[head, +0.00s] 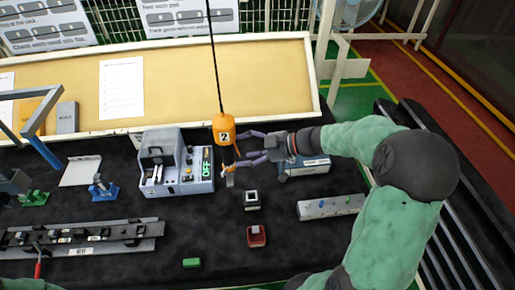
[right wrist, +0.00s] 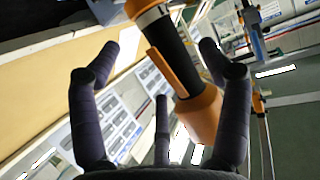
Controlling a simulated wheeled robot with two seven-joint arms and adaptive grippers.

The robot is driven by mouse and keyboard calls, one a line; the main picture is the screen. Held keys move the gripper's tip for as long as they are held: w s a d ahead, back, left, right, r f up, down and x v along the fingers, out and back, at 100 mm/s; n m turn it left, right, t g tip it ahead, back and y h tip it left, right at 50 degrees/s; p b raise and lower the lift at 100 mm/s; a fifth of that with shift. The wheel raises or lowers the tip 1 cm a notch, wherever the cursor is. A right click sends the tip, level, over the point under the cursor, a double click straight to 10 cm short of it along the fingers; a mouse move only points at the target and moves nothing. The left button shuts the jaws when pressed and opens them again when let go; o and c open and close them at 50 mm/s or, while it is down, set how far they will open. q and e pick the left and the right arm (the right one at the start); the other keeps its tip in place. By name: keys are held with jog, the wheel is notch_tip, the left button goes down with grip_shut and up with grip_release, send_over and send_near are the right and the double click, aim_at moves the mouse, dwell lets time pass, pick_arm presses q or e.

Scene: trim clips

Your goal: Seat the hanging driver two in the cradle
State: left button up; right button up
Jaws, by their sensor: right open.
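The hanging driver two (head: 223,129) is orange with a "2" label and hangs from a black cable above the bench. Its lower part reaches down past my right gripper. My right gripper (head: 249,146) comes in from the right, open, with its fingers beside the driver's body. A blue stand (head: 103,188) and a green stand (head: 34,198) stand at the left; I cannot tell which thing is the cradle.
A grey box with a green-lit panel (head: 178,165) stands left of the driver. A small black-and-white block (head: 251,200), a red block (head: 257,236) and a grey strip (head: 331,207) lie on the dark bench. A rail fixture (head: 80,237) is at the left front.

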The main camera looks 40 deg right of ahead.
aim_at(229, 153)
jog(key=shift+x, duration=3.05)
jog(key=shift+r, duration=0.1)
grip_shut()
